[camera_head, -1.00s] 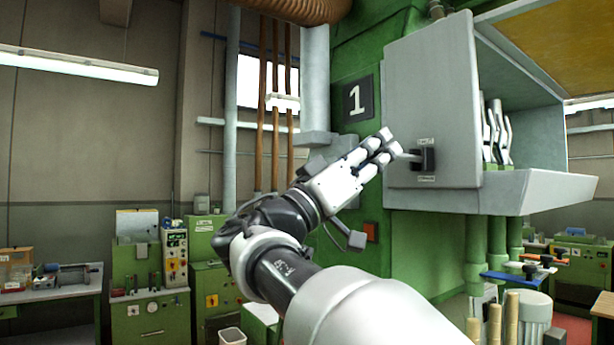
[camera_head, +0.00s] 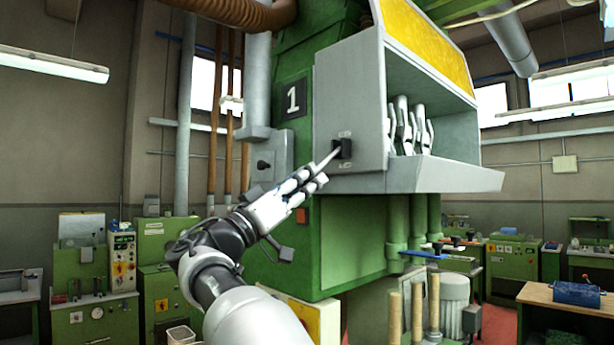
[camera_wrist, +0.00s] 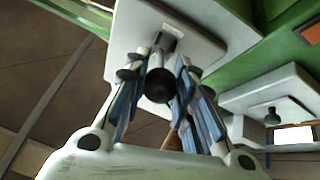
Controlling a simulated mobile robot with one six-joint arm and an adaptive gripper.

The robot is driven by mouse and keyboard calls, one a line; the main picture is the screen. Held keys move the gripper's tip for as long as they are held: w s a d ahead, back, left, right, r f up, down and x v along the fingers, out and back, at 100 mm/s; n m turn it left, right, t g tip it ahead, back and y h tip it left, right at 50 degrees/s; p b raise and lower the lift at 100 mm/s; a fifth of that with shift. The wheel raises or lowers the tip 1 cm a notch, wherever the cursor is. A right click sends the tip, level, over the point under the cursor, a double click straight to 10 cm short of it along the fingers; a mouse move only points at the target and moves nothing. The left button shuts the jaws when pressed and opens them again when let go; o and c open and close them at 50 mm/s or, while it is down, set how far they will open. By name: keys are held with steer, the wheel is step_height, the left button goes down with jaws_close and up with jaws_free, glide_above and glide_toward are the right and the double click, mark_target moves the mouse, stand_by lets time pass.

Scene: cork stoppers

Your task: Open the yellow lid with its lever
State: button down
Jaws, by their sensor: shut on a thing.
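The yellow lid (camera_head: 428,45) sits at the top of the grey cabinet box, sloping above its open front. The lever (camera_head: 329,158) is a thin light rod slanting down-left from a black mount (camera_head: 343,148) on the box's left side panel. My gripper (camera_head: 318,180) is shut on the lever's outer end, below and left of the mount. In the wrist view, the lever's dark round end (camera_wrist: 159,86) lies between the blue-padded fingers; the fingers partly hide the rod.
Several grey-white handles (camera_head: 405,128) stand inside the grey box (camera_head: 350,105). A green machine body (camera_head: 350,240) carries it, with green pipes below. Wooden posts (camera_head: 415,305) rise at the lower middle. Open air lies left of my arm, before the green cabinets (camera_head: 85,290).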

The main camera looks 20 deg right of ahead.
steer(key=shift+w+f, duration=0.15)
steer(key=shift+f, duration=0.35)
steer(key=c, duration=1.8)
jaws_free()
steer(key=o, duration=0.5)
steer(key=shift+r, duration=0.3)
steer(key=v, duration=1.2)
steer(key=shift+d, duration=0.1)
